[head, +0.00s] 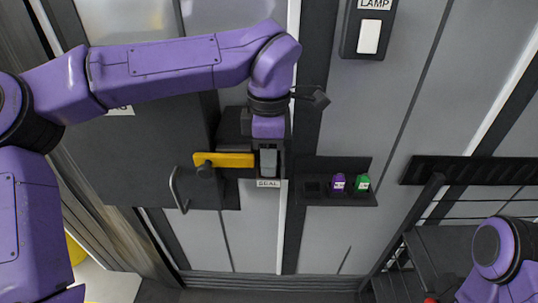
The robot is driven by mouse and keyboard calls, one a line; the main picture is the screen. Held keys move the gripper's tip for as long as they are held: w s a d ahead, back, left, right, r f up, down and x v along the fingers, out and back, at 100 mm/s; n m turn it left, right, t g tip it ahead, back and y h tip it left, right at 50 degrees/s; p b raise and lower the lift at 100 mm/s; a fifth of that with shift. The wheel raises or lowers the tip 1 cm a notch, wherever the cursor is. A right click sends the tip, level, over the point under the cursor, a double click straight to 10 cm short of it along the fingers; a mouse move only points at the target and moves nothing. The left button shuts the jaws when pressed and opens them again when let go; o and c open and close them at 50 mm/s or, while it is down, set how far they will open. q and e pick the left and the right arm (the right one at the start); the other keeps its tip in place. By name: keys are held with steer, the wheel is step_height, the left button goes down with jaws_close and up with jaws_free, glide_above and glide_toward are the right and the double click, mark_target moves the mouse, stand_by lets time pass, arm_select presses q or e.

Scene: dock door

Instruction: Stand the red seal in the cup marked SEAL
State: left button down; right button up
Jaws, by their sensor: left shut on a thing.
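My left gripper (268,165) is shut in front of the dark door fittings, directly above the white SEAL label (268,183). The red seal cannot be made out; the gripper hides what is between its fingers. The cup marked SEAL is also mostly hidden behind the fingers. I cannot tell whether the held thing is inside the cup or just above it. My right gripper is not in view; only part of my right arm shows at the lower right.
A yellow lever (228,160) lies level just left of my left gripper. A dark rack (345,200) to the right holds a purple seal (338,183) and a green seal (363,183); its left place looks empty. A door handle (177,190) and LAMP switch (369,37) also show.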

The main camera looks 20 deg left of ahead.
arm_select(q)
steer(key=shift+s, duration=0.1)
steer(key=shift+s+f, duration=0.1)
steer(key=c, duration=1.1)
jaws_free()
step_height(320, 180, up, 12)
steer(key=shift+r+p, duration=0.2)
steer(key=shift+p, duration=0.1)
